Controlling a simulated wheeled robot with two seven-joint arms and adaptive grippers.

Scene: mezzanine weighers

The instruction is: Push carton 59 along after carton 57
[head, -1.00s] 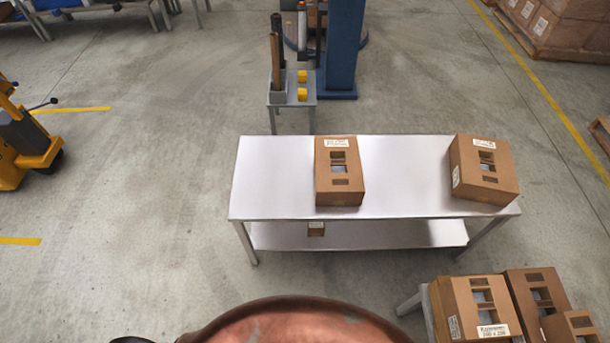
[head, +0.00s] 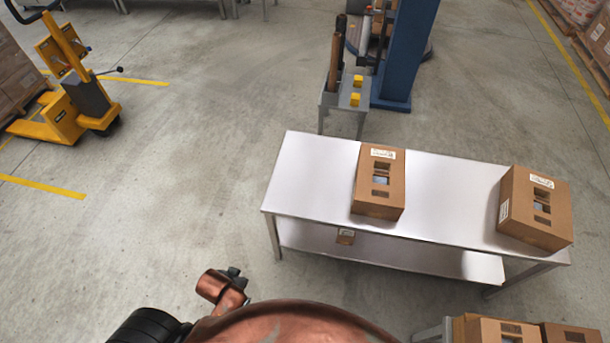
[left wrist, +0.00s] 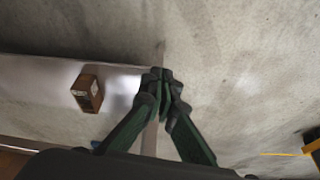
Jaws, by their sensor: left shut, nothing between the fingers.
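Two brown cartons stand apart on the pale metal table (head: 315,175). One carton (head: 378,190) is near the middle and the other (head: 535,210) is at the right end. Their labels are too small to read, so I cannot tell which is 57 or 59. My left gripper (left wrist: 160,80) is shut and empty in the left wrist view, touching nothing that I can see. A small brown carton (left wrist: 87,93) shows to its left there, on a pale surface; I cannot tell which carton it is. My right gripper is not in view.
More cartons (head: 500,330) stand at the bottom right. A grey stand (head: 345,98) and a blue column (head: 405,55) are behind the table. A yellow pallet truck (head: 75,100) is at the left. The floor left of the table is clear.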

